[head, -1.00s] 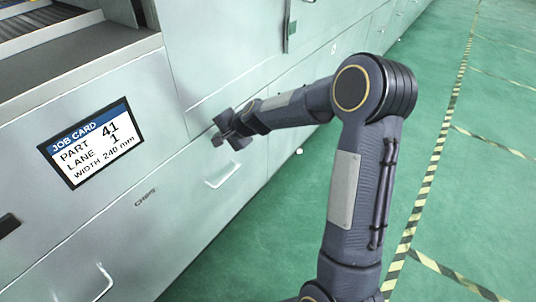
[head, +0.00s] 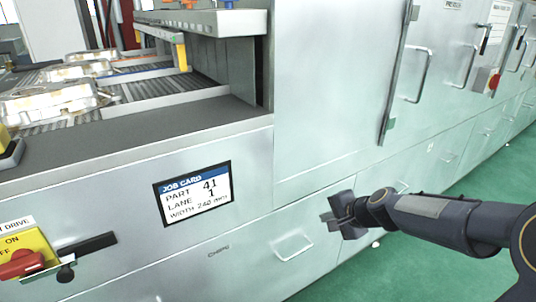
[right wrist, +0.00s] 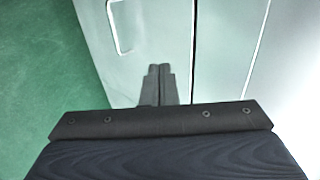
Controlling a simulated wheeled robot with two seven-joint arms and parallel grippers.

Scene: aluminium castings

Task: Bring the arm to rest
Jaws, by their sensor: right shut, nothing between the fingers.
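My right arm comes in from the right in the head view. Its gripper (head: 338,216) is in front of the pale grey cabinet's lower panels, near a drawer handle (head: 293,244). The gripper is shut and holds nothing. In the right wrist view its two fingers (right wrist: 158,82) lie together, pointing toward the cabinet front (right wrist: 165,30). I cannot tell how wide the gap to the cabinet is. My left gripper is in neither view.
A job card screen (head: 195,192) reads part 41, lane 1, width 240 mm. Metal castings (head: 52,98) lie on the conveyor lanes at the upper left. A red switch on a yellow plate (head: 22,262) is at the lower left. Green floor (head: 400,265) is open at the right.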

